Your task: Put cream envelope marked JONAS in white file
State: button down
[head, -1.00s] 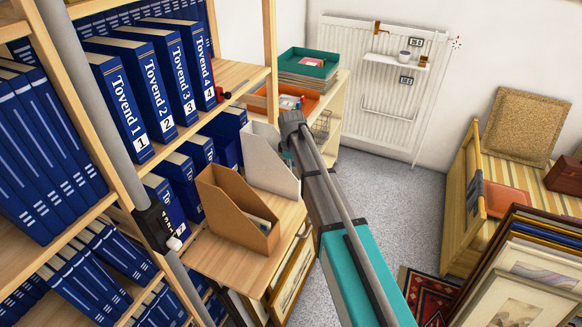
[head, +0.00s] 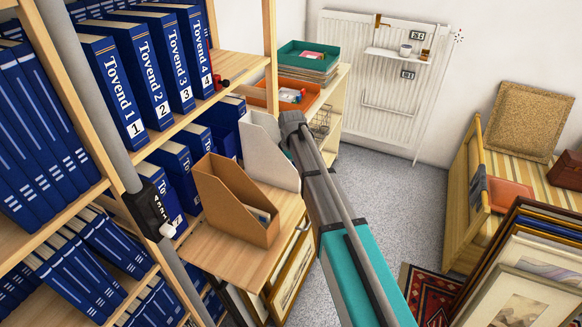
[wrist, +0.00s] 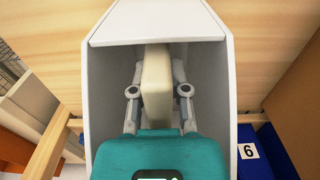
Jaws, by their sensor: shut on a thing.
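My gripper (wrist: 157,92) is shut on a thick cream envelope (wrist: 155,62), seen edge-on in the wrist view. No name can be read on it. The envelope and fingers are within the opening of the white file (wrist: 162,26), between its grey inner side walls. I cannot tell whether the envelope touches the file's bottom. In the head view the white file (head: 268,158) stands upright on a wooden surface, partly covered by my arm. The gripper and envelope are hidden there.
A brown file (head: 228,205) with something inside stands beside the white file on the wooden shelf top (head: 225,255). Blue binders (head: 110,85) fill the shelves at left. An orange tray (head: 300,95) and a green tray (head: 308,58) stand behind. Framed prints (head: 520,285) lean at right.

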jog(key=c, duration=0.5)
grip_release()
jog(key=shift+c, duration=0.2)
jog(key=shift+r, duration=0.1)
jog(key=shift+r+p, duration=4.95)
jog(key=shift+p, duration=0.05)
jog(key=shift+s+d, duration=0.1)
jog(key=s+d+m, duration=0.6)
jog(key=s+d, duration=0.4)
jog(key=s, duration=0.2)
jog(key=s+d+m, duration=0.7)
jog(key=s+d, duration=0.3)
jog(key=s, duration=0.3)
jog(key=shift+s, duration=0.15)
